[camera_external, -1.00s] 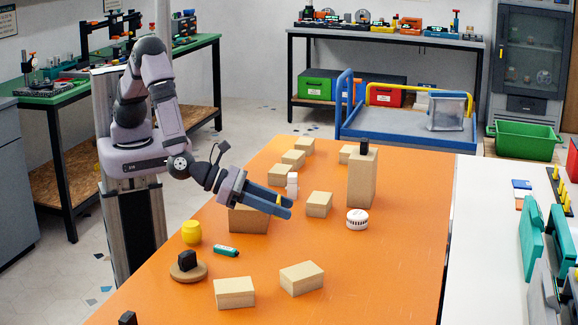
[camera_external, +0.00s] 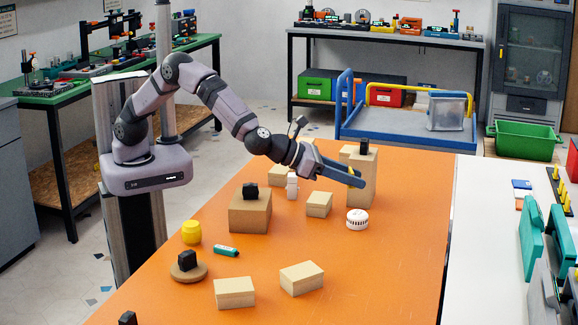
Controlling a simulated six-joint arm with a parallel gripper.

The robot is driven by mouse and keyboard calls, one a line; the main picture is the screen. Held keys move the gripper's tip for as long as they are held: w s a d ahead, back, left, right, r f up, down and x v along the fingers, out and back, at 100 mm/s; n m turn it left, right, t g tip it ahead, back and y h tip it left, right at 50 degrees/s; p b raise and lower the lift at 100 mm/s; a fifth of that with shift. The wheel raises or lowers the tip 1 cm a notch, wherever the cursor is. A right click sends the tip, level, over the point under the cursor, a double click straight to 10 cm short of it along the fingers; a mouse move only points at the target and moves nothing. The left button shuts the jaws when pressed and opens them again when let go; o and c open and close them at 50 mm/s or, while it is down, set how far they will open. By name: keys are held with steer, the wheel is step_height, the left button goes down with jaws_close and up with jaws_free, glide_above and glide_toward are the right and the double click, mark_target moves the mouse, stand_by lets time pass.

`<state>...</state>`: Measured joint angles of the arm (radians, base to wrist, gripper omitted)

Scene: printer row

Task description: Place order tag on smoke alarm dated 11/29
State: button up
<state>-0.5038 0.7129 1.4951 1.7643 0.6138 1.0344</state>
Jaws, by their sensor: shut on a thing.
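My gripper (camera_external: 356,178) is in the air over the right half of the orange table, in front of the tall cardboard box (camera_external: 361,182). Its blue fingers are shut on a small yellow thing (camera_external: 352,170), mostly hidden between them; I cannot tell whether it is the order tag. A white round vented thing (camera_external: 357,219), which looks like a smoke alarm, lies on the table below the fingertips, apart from them. No date is readable on it. No other smoke alarm can be made out.
Small black blocks sit on the tall box, on a lower box (camera_external: 249,212) and on a round wooden disc (camera_external: 188,272). A white bottle (camera_external: 292,186), yellow cylinder (camera_external: 191,232), teal item (camera_external: 226,251) and several cardboard boxes stand around. The orange table's (camera_external: 395,265) right front is clear.

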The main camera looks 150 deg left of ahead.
mark_target(358, 213)
steer(key=shift+s+a+f+b, duration=0.15)
steer(key=shift+a+f, duration=0.45)
steer(key=shift+f, duration=0.85)
steer(key=shift+s+a+f+b, duration=0.15)
steer(key=shift+a+f, duration=0.45)
steer(key=shift+f, duration=0.85)
steer(key=shift+s+a+f+b, duration=0.15)
steer(key=shift+a+f, duration=0.45)
steer(key=shift+f, duration=0.85)
steer(key=shift+f, duration=0.25)
steer(key=o, duration=1)
steer(key=shift+r, duration=0.1)
steer(key=shift+r, duration=0.15)
steer(key=b+v, duration=0.2)
steer(key=v, duration=1)
steer(key=shift+d, duration=0.1)
